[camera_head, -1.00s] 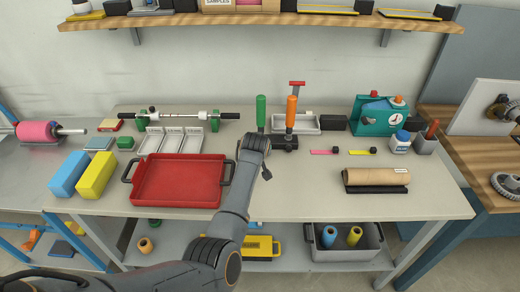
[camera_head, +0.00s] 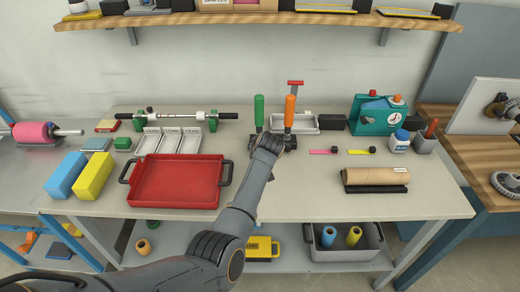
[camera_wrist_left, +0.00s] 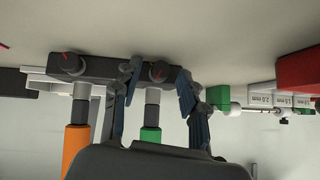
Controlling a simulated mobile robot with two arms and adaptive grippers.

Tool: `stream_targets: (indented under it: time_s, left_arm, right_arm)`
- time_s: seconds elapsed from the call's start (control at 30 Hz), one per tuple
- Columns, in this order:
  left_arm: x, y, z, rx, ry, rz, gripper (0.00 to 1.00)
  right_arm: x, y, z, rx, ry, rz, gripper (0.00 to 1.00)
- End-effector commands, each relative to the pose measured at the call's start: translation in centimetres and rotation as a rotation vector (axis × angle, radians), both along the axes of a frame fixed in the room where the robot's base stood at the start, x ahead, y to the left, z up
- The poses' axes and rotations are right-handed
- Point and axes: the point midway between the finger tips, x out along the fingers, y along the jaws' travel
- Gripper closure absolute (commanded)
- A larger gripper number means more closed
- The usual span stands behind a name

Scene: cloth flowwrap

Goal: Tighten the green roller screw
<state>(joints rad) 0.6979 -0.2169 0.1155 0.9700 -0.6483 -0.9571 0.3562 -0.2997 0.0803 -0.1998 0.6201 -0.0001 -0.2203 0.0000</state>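A dark block (camera_wrist_left: 105,68) carries two upright rollers, one with a green handle (camera_head: 259,108) and one with an orange handle (camera_head: 290,112). In the left wrist view, which is upside down, the green handle (camera_wrist_left: 150,135) and the orange handle (camera_wrist_left: 75,140) hang from this block. A dark round screw (camera_wrist_left: 158,72) with a red mark sits at the green roller's base; a like screw (camera_wrist_left: 72,63) sits at the orange one. My left gripper (camera_wrist_left: 160,85) is open, its fingers either side of the green roller's screw; contact cannot be told. My right gripper is out of view.
A red tray (camera_head: 175,183) lies to the left on the table (camera_head: 300,195). Small white trays (camera_head: 170,141) and a bar on green stands (camera_head: 140,123) are behind it. A brown roll (camera_head: 376,177) and a teal machine (camera_head: 378,118) stand to the right.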

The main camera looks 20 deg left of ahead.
Motion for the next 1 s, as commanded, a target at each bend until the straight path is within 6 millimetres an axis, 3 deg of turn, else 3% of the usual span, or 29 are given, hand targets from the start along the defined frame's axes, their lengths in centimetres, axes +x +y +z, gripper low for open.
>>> stream_targets:
  time_s: [0.17,0.5,0.7,1.0]
  left_arm:
    - [0.0,0.0,0.6,0.000,-0.001,0.001,0.57]
    - [0.1,-0.1,6.7,-0.001,-0.004,0.000,0.57]
    - [0.1,0.0,9.3,-0.001,-0.002,0.000,0.57]
    - [0.1,0.0,10.0,0.000,0.001,-0.001,0.57]
  right_arm:
    - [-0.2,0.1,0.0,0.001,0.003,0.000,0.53]
    - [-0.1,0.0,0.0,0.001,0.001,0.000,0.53]
    - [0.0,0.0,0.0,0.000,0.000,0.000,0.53]
    - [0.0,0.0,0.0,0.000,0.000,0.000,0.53]
